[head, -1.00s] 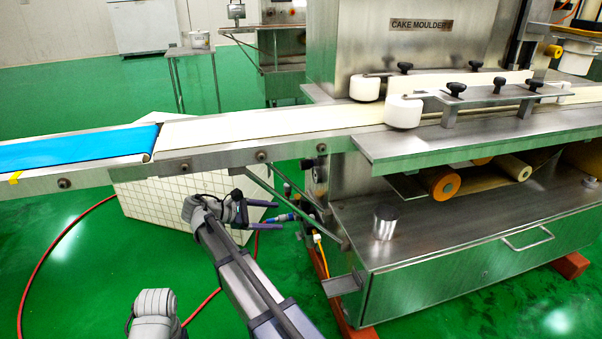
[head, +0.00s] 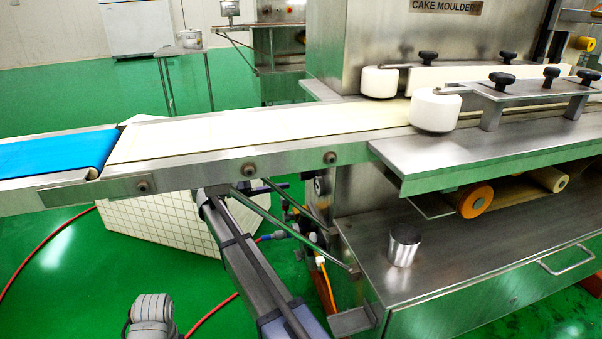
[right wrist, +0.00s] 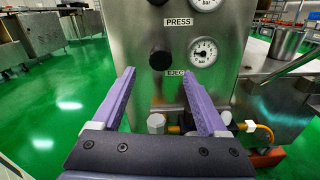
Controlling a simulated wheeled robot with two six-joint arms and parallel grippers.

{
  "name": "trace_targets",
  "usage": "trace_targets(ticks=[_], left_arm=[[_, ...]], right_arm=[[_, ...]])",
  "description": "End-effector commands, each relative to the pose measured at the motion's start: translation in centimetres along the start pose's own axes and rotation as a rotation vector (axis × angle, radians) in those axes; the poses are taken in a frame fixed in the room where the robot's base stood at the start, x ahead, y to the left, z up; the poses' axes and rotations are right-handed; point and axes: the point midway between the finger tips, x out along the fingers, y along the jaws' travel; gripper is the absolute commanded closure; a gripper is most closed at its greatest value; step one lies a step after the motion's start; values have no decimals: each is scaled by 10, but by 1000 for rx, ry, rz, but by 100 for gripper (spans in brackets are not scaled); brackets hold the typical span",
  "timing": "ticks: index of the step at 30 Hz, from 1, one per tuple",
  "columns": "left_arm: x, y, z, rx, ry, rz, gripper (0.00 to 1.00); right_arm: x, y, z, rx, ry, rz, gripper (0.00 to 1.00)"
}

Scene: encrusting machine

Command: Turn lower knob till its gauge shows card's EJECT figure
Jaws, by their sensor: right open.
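In the right wrist view, the lower knob (right wrist: 160,58) is round and black on the steel panel. Its gauge (right wrist: 204,53) is a white dial to its right; the needle reading is too small to tell. The EJECT label (right wrist: 175,73) below is partly covered by a fingertip. My right gripper (right wrist: 158,72) is open and empty, its purple fingers pointing at the panel on either side of the lower knob in the picture, apparently short of it. In the head view the conveyor largely hides this gripper.
An upper gauge (right wrist: 208,2) and the PRESS label (right wrist: 179,22) are above. Fittings with an orange hose (right wrist: 262,132) are low on the panel. The conveyor (head: 250,140) passes over my right arm, with slanted steel braces close by. A metal cup (head: 404,246) stands on the machine's lower cabinet.

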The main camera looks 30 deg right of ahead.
Motion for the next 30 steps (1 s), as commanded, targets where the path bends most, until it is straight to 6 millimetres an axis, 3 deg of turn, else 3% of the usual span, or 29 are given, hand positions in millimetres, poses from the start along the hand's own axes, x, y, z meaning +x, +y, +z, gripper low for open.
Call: trace_targets(ticks=[5,18,30], left_arm=[[0,0,0,0,0,0,41],[0,0,0,0,0,0,41],[0,0,0,0,0,0,41]], right_arm=[[9,-1,0,0,0,-2,24],[69,-1,0,1,1,-1,24],[78,0,0,1,1,0,24]])
